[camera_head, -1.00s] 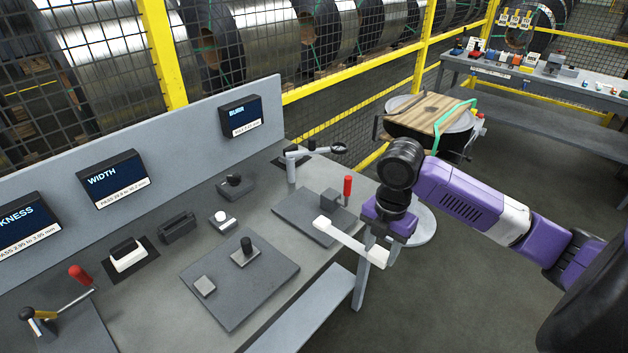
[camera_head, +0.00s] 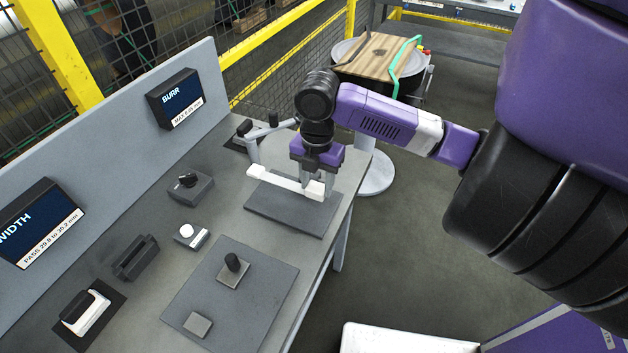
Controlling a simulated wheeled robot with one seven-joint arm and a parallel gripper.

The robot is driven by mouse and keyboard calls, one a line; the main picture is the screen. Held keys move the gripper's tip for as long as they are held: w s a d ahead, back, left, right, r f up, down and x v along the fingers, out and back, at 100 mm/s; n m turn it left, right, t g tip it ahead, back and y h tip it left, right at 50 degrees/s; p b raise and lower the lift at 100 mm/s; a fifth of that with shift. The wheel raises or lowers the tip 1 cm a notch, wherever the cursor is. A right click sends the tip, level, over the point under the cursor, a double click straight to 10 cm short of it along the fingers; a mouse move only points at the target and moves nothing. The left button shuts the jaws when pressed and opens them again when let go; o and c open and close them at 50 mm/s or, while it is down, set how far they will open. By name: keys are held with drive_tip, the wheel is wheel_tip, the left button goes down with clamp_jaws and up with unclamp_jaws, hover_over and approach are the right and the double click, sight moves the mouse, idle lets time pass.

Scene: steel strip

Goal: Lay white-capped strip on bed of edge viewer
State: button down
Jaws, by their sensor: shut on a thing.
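My gripper (camera_head: 314,180) is shut on the white-capped strip (camera_head: 286,180), near the strip's right end. The strip is a pale narrow bar with a white cap at its left end. It extends left from the fingers over the dark grey bed of the edge viewer (camera_head: 284,213). I cannot tell whether it touches the bed or hangs just above it. My gripper and wrist hide the back right part of the bed and part of the swing arm.
The BURR display (camera_head: 178,98) and WIDTH display (camera_head: 42,220) stand along the back panel. Small gauges and a white button box (camera_head: 190,235) sit nearby.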

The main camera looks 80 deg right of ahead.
drive_tip(key=shift+f+b, duration=0.1)
drive_tip(key=shift+b, duration=0.2)
wheel_tip(320, 180, down, 8)
drive_tip(key=b, duration=0.7)
drive_tip(key=shift+f+b, duration=0.2)
drive_tip(key=shift+b, duration=0.3)
drive_tip(key=c, duration=0.7)
unclamp_jaws()
drive_tip(key=shift+o, duration=0.2)
drive_tip(key=shift+r, duration=3.95)
